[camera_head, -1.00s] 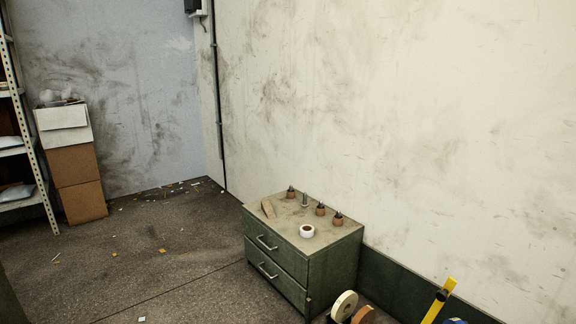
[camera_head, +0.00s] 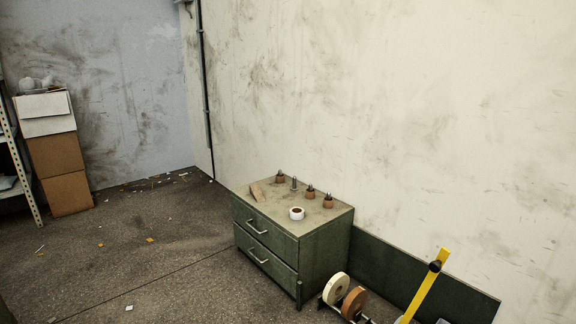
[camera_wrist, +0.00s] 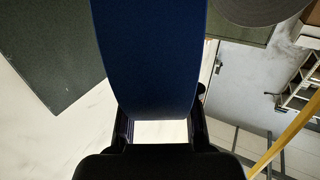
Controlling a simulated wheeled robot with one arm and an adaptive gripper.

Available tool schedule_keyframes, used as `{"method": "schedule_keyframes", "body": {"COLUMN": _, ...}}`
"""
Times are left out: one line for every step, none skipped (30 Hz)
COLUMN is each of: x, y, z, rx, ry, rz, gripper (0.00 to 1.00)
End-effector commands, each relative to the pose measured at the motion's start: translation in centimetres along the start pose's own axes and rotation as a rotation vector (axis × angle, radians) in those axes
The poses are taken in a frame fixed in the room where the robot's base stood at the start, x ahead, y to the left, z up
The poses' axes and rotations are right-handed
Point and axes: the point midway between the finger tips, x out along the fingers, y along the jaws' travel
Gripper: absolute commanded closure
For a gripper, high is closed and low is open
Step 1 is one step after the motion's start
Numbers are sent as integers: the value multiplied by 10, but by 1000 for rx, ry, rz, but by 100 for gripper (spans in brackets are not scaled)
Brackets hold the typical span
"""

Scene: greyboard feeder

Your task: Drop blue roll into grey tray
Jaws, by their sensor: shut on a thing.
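The blue roll (camera_wrist: 150,55) fills the upper middle of the wrist view, very close to the camera. My gripper (camera_wrist: 160,125) is shut on it, with dark fingers at both sides of its lower end. The roll's far part is cut off by the top edge of the picture. Neither my gripper nor the held roll can be made out in the head view. I cannot identify a grey tray in either view.
A cream roll (camera_head: 336,289) and a brown roll (camera_head: 354,303) stand beside a yellow bar (camera_head: 425,289). Floor to the left is mostly clear, with scraps.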

Motion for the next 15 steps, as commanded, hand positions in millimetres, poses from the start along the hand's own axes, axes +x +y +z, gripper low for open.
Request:
{"method": "schedule_keyframes", "body": {"x": 0, "y": 0, "z": 7, "rx": 0, "ry": 1, "rz": 0, "gripper": 100}}
{"method": "schedule_keyframes", "body": {"x": 0, "y": 0, "z": 8, "rx": 0, "ry": 1, "rz": 0, "gripper": 100}}
{"method": "schedule_keyframes", "body": {"x": 0, "y": 0, "z": 10, "rx": 0, "ry": 1, "rz": 0, "gripper": 100}}
{"method": "schedule_keyframes", "body": {"x": 0, "y": 0, "z": 11, "rx": 0, "ry": 1, "rz": 0, "gripper": 100}}
{"method": "schedule_keyframes", "body": {"x": 0, "y": 0, "z": 12, "rx": 0, "ry": 1, "rz": 0, "gripper": 100}}
{"method": "schedule_keyframes", "body": {"x": 0, "y": 0, "z": 12, "rx": 0, "ry": 1, "rz": 0, "gripper": 100}}
{"method": "schedule_keyframes", "body": {"x": 0, "y": 0, "z": 12, "rx": 0, "ry": 1, "rz": 0, "gripper": 100}}
{"method": "schedule_keyframes", "body": {"x": 0, "y": 0, "z": 12, "rx": 0, "ry": 1, "rz": 0, "gripper": 100}}
{"method": "schedule_keyframes", "body": {"x": 0, "y": 0, "z": 12, "rx": 0, "ry": 1, "rz": 0, "gripper": 100}}
{"method": "schedule_keyframes", "body": {"x": 0, "y": 0, "z": 12, "rx": 0, "ry": 1, "rz": 0, "gripper": 100}}
{"method": "schedule_keyframes", "body": {"x": 0, "y": 0, "z": 12, "rx": 0, "ry": 1, "rz": 0, "gripper": 100}}
{"method": "schedule_keyframes", "body": {"x": 0, "y": 0, "z": 12, "rx": 1, "ry": 1, "rz": 0, "gripper": 100}}
{"method": "schedule_keyframes", "body": {"x": 0, "y": 0, "z": 12, "rx": 1, "ry": 1, "rz": 0, "gripper": 100}}
{"method": "schedule_keyframes", "body": {"x": 0, "y": 0, "z": 12, "rx": 1, "ry": 1, "rz": 0, "gripper": 66}}
{"method": "schedule_keyframes", "body": {"x": 0, "y": 0, "z": 12, "rx": 1, "ry": 1, "rz": 0, "gripper": 62}}
